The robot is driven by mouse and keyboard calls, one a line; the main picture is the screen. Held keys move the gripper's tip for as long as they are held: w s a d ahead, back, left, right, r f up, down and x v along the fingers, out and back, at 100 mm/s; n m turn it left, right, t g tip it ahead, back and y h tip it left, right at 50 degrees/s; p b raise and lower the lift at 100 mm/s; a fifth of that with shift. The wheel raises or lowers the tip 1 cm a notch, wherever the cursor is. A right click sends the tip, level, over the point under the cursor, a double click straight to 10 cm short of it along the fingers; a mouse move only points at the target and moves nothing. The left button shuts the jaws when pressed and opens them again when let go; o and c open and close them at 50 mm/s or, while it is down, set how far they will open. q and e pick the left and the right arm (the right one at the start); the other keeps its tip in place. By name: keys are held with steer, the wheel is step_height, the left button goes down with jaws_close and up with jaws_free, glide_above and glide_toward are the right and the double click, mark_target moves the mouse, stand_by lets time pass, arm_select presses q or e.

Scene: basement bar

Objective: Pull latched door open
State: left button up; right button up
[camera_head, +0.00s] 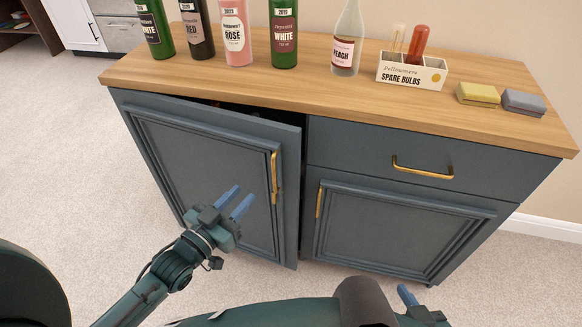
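The blue-grey left cabinet door (205,160) stands ajar, with a dark gap along its top and right edge. Its vertical brass handle (274,178) is near the door's right edge. My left gripper (232,202) is in front of this door, lower left of the handle and apart from it. Its two blue fingers are spread with nothing between them. My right gripper (408,296) shows only partly at the bottom edge, with one blue fingertip visible; the rest is hidden or cut off. The right door (400,232), with its own brass handle (319,203), is closed.
A drawer (350,150) with a brass pull (422,168) is closed above the right door. The wooden top (300,95) holds several bottles, a spare-bulbs box (411,74), a yellow block (478,95) and a grey block (524,102). Carpet (65,140) at left is clear.

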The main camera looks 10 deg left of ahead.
mark_target(274, 169)
arm_select(q)
steer(key=x, duration=0.4)
steer(key=f+b+x, duration=0.1)
steer(key=x, duration=0.4)
steer(key=f+b+x, duration=0.1)
steer(key=x, duration=0.3)
steer(key=shift+w+d+f, duration=0.1)
steer(key=shift+w+f, duration=0.05)
steer(key=shift+c, duration=0.2)
jaws_close()
